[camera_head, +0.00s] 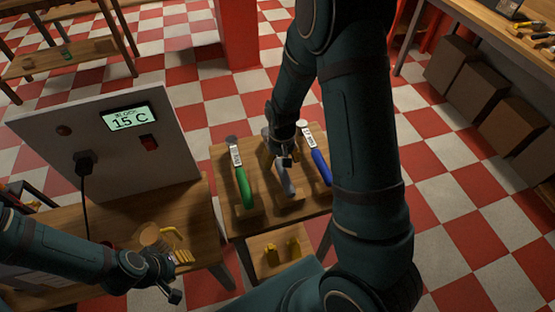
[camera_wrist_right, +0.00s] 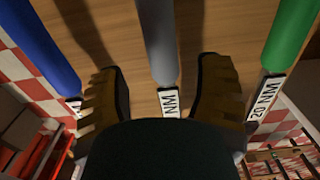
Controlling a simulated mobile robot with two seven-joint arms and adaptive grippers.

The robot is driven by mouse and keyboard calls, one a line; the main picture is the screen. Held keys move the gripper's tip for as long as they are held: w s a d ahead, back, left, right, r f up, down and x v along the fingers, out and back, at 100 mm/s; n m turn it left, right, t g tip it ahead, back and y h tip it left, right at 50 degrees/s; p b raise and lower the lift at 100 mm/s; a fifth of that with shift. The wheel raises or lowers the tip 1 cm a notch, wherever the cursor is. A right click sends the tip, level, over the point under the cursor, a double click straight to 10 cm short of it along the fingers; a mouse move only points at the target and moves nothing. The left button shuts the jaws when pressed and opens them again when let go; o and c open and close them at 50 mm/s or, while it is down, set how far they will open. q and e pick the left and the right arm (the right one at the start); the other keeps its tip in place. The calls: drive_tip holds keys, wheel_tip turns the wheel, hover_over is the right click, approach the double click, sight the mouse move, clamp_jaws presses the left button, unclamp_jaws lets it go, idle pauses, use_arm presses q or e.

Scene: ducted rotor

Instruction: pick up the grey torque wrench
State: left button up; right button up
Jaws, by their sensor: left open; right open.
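The grey torque wrench (camera_head: 287,184) lies on a small wooden table between a green wrench (camera_head: 243,186) and a blue wrench (camera_head: 320,166). My right gripper (camera_head: 283,156) is over it, hiding part of its length. In the right wrist view the grey handle (camera_wrist_right: 156,40) runs between the two spread fingers of that gripper (camera_wrist_right: 160,78), with a visible gap on both sides. Its white label (camera_wrist_right: 170,103) shows "NM"; the rest is hidden by the gripper body. My left gripper (camera_head: 165,284) is open and empty at the lower left, near a wooden bench.
The green wrench (camera_wrist_right: 289,40) and blue wrench (camera_wrist_right: 42,45) flank the right gripper closely. A grey panel with a "15 C" display (camera_head: 128,118) stands on the left bench (camera_head: 185,205). Yellow objects (camera_head: 272,254) sit on the lower shelf. Brown boxes (camera_head: 480,85) stand at right.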

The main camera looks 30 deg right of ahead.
sight(281, 170)
drive_tip(key=f, duration=0.2)
drive_tip(key=s+f+b, duration=0.1)
drive_tip(key=f, duration=0.1)
drive_tip(key=shift+a, duration=0.35)
drive_tip(key=shift+w+f, duration=0.1)
drive_tip(key=shift+f, duration=0.3)
clamp_jaws()
